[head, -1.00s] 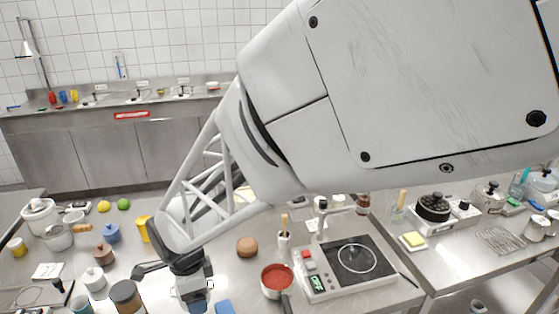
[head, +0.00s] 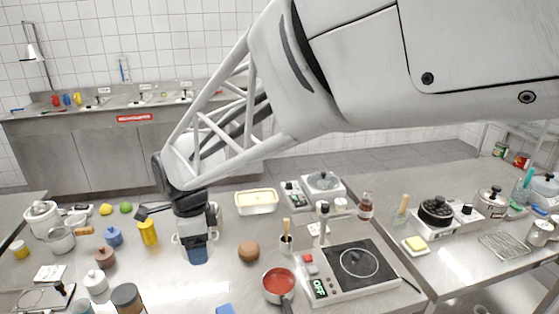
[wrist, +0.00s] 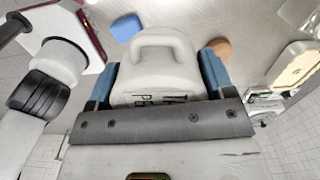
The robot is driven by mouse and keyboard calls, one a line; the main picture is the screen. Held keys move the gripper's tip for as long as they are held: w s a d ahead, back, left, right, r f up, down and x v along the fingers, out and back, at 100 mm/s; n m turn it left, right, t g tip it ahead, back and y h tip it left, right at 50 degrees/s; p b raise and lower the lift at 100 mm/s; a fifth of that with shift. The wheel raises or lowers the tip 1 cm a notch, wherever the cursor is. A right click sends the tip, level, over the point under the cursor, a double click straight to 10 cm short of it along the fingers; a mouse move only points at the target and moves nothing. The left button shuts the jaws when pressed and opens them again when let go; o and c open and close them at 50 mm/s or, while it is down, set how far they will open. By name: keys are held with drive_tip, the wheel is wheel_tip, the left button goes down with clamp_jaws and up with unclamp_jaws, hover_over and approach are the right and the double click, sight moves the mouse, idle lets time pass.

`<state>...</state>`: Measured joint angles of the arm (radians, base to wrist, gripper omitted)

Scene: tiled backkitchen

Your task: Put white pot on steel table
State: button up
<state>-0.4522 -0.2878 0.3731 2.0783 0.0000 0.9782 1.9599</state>
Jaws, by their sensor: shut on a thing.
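A white pot (wrist: 158,70) with a loop handle on top sits between the blue fingers of my gripper (wrist: 158,84) in the wrist view. My gripper is shut on it. In the head view my gripper (head: 197,255) points down over the steel table (head: 180,292). The pot is mostly hidden there behind the gripper, and I cannot tell whether it touches the tabletop.
A red-filled saucepan (head: 279,283), a brown ball (head: 249,251) and a hot plate (head: 352,264) stand to the right. A yellow canister (head: 148,232) and several small jars are to the left. A cream dish (head: 257,201) is behind. Bare steel lies in front.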

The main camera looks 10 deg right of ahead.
drive_tip(key=w+d+m, duration=0.1)
drive_tip(key=w+d, duration=0.2)
drive_tip(key=w, duration=0.2)
drive_tip(key=w+d+r+m, duration=0.1)
drive_tip(key=w+d+m, duration=0.1)
drive_tip(key=w+d, duration=0.2)
drive_tip(key=w+d+r+m, duration=0.1)
drive_tip(key=w+d, duration=0.2)
drive_tip(key=w, duration=0.4)
drive_tip(key=shift+d+m, duration=0.3)
drive_tip(key=w+d+m, duration=0.3)
drive_tip(key=w+d, duration=0.3)
drive_tip(key=d, duration=0.7)
drive_tip(key=w+d+m, duration=0.3)
drive_tip(key=w+d, duration=0.3)
drive_tip(key=d, duration=0.7)
drive_tip(key=w+d+m, duration=0.3)
drive_tip(key=w+d, duration=0.4)
drive_tip(key=d, duration=0.6)
drive_tip(key=d+f+m, duration=0.3)
drive_tip(key=d, duration=1.8)
drive_tip(key=shift+s+d+f, duration=0.15)
drive_tip(key=shift+f, duration=1.1)
drive_tip(key=shift+s+d+f, duration=0.1)
drive_tip(key=shift+f, duration=1.1)
drive_tip(key=shift+f, duration=2.5)
drive_tip(key=shift+f, duration=0.1)
